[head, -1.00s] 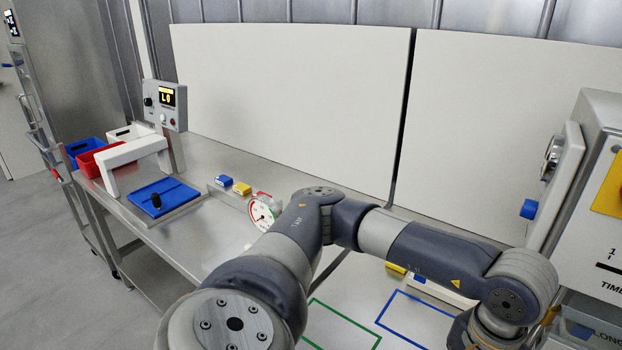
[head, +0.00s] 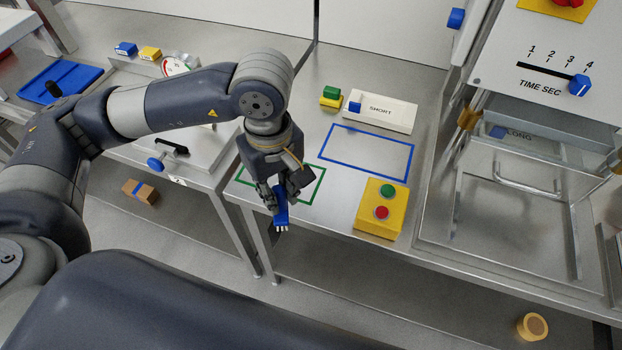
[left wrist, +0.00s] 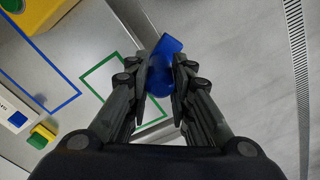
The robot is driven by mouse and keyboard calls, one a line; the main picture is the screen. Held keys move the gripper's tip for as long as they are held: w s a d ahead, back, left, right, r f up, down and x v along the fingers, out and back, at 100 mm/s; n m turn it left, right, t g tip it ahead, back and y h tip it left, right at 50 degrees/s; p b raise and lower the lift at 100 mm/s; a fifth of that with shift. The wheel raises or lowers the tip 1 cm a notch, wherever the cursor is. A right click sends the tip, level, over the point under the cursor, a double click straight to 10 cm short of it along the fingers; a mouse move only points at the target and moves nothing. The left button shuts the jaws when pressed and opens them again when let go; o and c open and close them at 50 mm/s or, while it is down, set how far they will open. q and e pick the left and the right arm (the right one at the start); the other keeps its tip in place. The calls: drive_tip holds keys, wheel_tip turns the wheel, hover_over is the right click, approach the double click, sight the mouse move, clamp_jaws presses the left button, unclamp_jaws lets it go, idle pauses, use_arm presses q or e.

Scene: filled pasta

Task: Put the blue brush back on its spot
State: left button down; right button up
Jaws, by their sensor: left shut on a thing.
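My left gripper (head: 284,194) is shut on the blue brush (head: 281,216), which points down with its pale bristle end lowest. In the head view they appear over the front edge of the steel table, beside the green outline (head: 322,188). The left wrist view shows the blue brush (left wrist: 160,72) between the fingers of my left gripper (left wrist: 160,88). An empty blue rectangle outline (head: 413,160) is on the table to the right of and behind the green one. Part of the green outline is hidden by my gripper. My right gripper is not in view.
A yellow box with green and red buttons (head: 374,222) stands at the table's front, right of the gripper. A white SHORT block (head: 395,120) and small green and yellow blocks (head: 331,92) lie behind the blue outline. A machine with clear panels stands at right.

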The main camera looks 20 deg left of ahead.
use_arm(q)
drive_tip(key=n, duration=0.2)
drive_tip(key=d+n, duration=0.1)
drive_tip(key=n, duration=0.1)
drive_tip(key=f+n, duration=0.1)
drive_tip(key=shift+s+d+n, duration=0.2)
drive_tip(key=shift+s+n, duration=0.1)
drive_tip(key=shift+n, duration=0.1)
drive_tip(key=w+f+n+p, duration=0.3)
drive_tip(key=w, duration=0.4)
drive_tip(key=w+f+n+p, duration=0.3)
drive_tip(key=w+n, duration=0.1)
drive_tip(key=w, duration=0.4)
drive_tip(key=shift+w+d+p, duration=0.2)
drive_tip(key=shift+d+p, duration=0.1)
drive_tip(key=shift+p, duration=0.1)
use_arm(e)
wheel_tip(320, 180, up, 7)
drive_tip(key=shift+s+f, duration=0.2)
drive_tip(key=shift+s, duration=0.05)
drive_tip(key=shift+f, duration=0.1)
